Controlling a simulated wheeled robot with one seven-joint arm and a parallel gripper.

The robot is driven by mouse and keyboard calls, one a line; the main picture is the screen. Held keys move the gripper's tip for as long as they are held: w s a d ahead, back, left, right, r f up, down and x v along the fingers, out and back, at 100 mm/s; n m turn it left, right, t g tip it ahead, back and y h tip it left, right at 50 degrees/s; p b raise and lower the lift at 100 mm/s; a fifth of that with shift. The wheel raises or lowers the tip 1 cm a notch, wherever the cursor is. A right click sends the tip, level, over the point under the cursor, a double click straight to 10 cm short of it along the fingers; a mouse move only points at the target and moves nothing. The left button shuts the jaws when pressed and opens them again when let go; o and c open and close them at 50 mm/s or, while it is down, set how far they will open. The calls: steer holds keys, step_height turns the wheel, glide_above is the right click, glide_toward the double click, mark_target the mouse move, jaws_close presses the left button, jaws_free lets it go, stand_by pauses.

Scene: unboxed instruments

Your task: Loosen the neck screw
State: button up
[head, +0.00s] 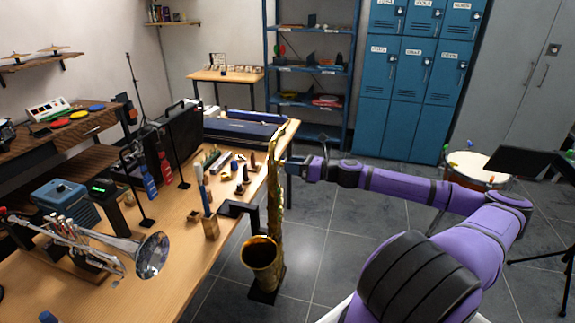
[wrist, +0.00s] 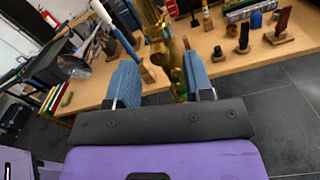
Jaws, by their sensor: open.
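The brass saxophone (head: 263,252) stands upright on a dark stand at the table's right edge, its bell low and its narrow body rising high. In the wrist view its golden upper body (wrist: 166,55) shows between and beyond my fingers. My gripper (head: 288,163) is beside the upper part of the saxophone, on its right side in the head view. In the wrist view my gripper (wrist: 162,78) has its two blue fingers apart, one on each side of the saxophone's body. I cannot make out the neck screw, or whether the fingers touch the instrument.
The wooden table (head: 165,253) holds a trumpet (head: 90,240), a black case (head: 180,130), a blue case (head: 238,131) and several small mouthpiece-like pieces. A wooden holder (head: 211,227) stands close left of the saxophone.

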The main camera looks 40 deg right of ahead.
steer(key=shift+x, duration=1.05)
jaws_close()
steer(key=shift+n, duration=0.4)
steer(key=shift+s+f+n, duration=0.1)
steer(key=shift+n, duration=6.4)
steer(key=shift+s+f+n, duration=0.1)
steer(key=shift+n, duration=6.4)
